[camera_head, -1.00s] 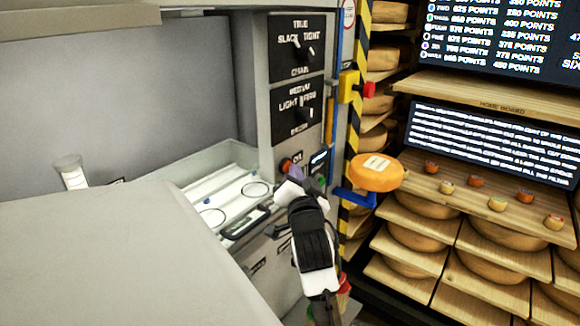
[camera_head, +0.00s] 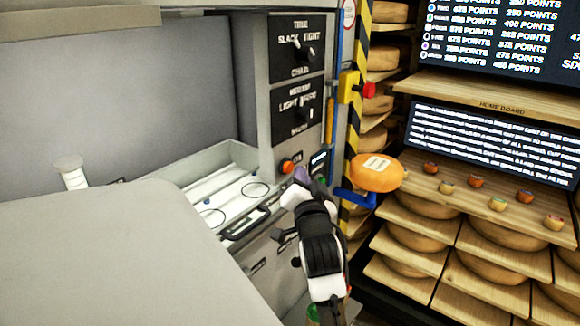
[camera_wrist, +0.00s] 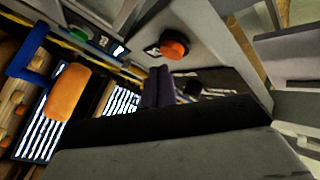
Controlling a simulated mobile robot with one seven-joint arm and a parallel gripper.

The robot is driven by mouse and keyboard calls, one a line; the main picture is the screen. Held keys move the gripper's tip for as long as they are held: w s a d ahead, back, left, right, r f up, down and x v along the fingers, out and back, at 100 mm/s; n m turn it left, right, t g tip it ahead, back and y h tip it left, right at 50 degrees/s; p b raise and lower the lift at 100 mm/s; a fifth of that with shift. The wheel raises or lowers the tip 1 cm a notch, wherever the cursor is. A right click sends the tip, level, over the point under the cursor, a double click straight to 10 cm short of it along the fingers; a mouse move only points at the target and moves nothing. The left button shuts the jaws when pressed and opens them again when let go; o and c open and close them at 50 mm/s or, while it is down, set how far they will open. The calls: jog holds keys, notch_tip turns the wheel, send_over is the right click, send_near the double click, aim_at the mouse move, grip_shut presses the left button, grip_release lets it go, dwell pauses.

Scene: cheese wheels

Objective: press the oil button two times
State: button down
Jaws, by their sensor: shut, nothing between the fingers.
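The oil button (camera_head: 287,166) is a round orange-red knob on the grey machine panel, with a small, hard-to-read label beside it. In the wrist view the button (camera_wrist: 174,45) shows whole and uncovered on its dark mount. My gripper (camera_head: 302,177) is shut and empty, its purple fingertips just right of and slightly below the button. In the wrist view the fingertips (camera_wrist: 158,88) lie below and left of the button, with a visible gap. I see no contact.
A small lit display (camera_head: 319,162) sits just right of the button. Two dial panels (camera_head: 297,48) are above it. A shallow tray (camera_head: 222,190) lies left. An orange cheese wheel (camera_head: 376,173) on a blue arm (camera_head: 355,198) stands close on the right, before cheese shelves.

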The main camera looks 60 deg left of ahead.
jog(key=shift+w+d, duration=0.25)
jog(key=shift+d, duration=0.55)
jog(key=shift+w+d, duration=0.25)
jog(key=shift+d, duration=0.55)
jog(key=shift+w+d, duration=0.25)
jog(key=shift+d, duration=0.55)
jog(key=shift+b, duration=0.35)
dwell(0.5)
jog(key=shift+w+d+b, duration=0.3)
jog(key=shift+d+b, duration=0.6)
jog(key=shift+b, duration=0.2)
jog(key=shift+w+d+b, duration=0.3)
jog(key=shift+d+b, duration=0.6)
jog(key=shift+b, duration=0.2)
jog(key=shift+a, duration=0.1)
jog(key=s+a, duration=0.2)
jog(key=a, duration=0.6)
jog(key=shift+s, duration=0.35)
jog(key=shift+a, duration=0.2)
dwell(0.4)
jog(key=shift+s+a, duration=0.15)
jog(key=shift+a, duration=0.15)
